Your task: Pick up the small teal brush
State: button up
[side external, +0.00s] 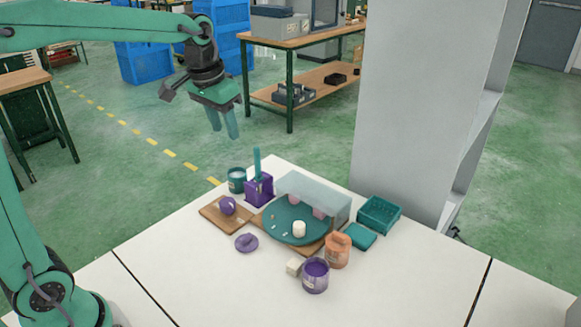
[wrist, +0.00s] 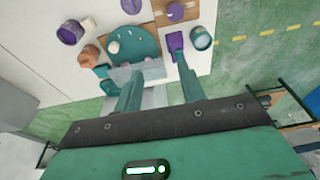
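The small teal brush (side external: 257,162) stands upright in a purple holder (side external: 260,190) at the back left corner of the white table. The holder also shows in the wrist view (wrist: 176,41), beyond my fingertips; the brush itself is hard to make out there. My gripper (side external: 223,133) hangs in the air above and behind the table corner, clear of the brush and holder. Its two teal fingers point down with a gap between them, and the wrist view shows nothing held between the fingers (wrist: 158,72).
A teal jar (side external: 237,181) stands left of the holder. A round teal tray (side external: 285,222) with a clear cover (side external: 325,195) lies right of it. A purple jar (side external: 315,276), orange jar (side external: 338,251) and teal crate (side external: 379,214) stand nearby. The table's front is clear.

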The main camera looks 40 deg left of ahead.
aim_at(258, 147)
jog(key=w+a+f, duration=0.1)
jog(key=w+f, duration=0.2)
jog(key=w, duration=0.1)
jog(key=w+a+f+g, duration=0.1)
jog(key=w+f, duration=0.1)
jog(key=w, duration=0.2)
jog(key=w+a+f+g, duration=0.1)
jog(key=w+f, duration=0.2)
jog(key=w, duration=0.1)
jog(key=shift+w+a+f, duration=0.25)
jog(key=shift+a+f, duration=0.1)
jog(key=shift+a, duration=0.05)
jog(key=shift+w+a+f, duration=0.2)
jog(key=shift+w+f, duration=0.25)
jog(key=shift+f, duration=0.1)
jog(key=shift+f, duration=1.3)
jog(key=shift+s+a+f, duration=0.15)
jog(key=shift+f, duration=2.45)
